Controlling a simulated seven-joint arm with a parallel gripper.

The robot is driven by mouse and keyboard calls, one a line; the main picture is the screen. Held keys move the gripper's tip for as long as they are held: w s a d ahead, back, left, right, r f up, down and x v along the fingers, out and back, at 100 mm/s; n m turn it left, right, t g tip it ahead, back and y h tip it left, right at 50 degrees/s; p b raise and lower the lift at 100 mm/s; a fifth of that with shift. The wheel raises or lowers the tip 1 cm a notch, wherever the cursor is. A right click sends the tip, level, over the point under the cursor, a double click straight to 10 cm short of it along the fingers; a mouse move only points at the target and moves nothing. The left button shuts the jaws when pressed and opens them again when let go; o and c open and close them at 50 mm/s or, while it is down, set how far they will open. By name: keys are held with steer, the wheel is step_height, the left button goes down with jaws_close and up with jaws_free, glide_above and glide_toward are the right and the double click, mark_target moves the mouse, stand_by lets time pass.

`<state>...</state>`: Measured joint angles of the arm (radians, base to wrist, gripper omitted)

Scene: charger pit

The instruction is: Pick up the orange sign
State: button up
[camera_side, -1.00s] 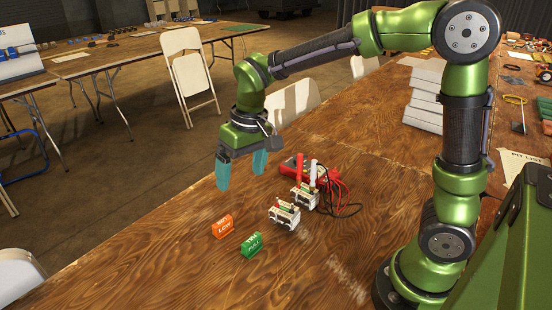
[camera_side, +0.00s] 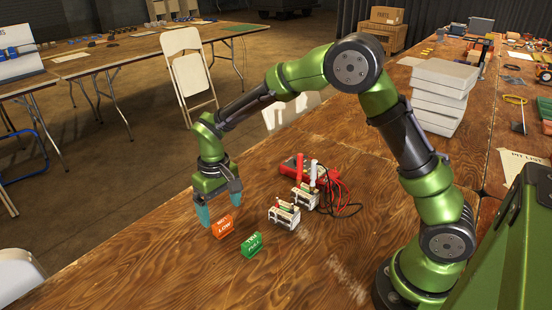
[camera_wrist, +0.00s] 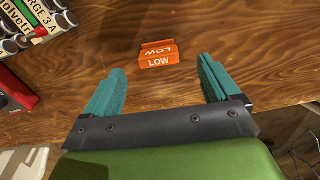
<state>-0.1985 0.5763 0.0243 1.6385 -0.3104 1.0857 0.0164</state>
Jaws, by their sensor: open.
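The orange sign (camera_side: 223,226), a small folded block marked LOW, stands on the wooden table. In the wrist view the orange sign (camera_wrist: 158,56) lies ahead of the fingertips, centred between the two fingers and apart from them. My gripper (camera_side: 219,212) is open, with its teal fingers pointing down just behind and above the sign in the side view. In the wrist view my gripper (camera_wrist: 160,78) shows its two fingers spread wide with nothing between them. One finger is partly behind the sign in the side view.
A green sign (camera_side: 252,245) marked FULL stands just right of the orange one. Two white battery holders (camera_side: 285,215) and a red charger (camera_side: 293,165) with cables are further right. Grey boxes (camera_side: 440,95) are stacked behind. The table left and in front is clear.

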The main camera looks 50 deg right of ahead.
mark_target(223, 222)
steer(key=shift+d+f, duration=0.15)
steer(key=shift+f, duration=3)
steer(key=shift+c, duration=0.3)
steer(key=c, duration=1)
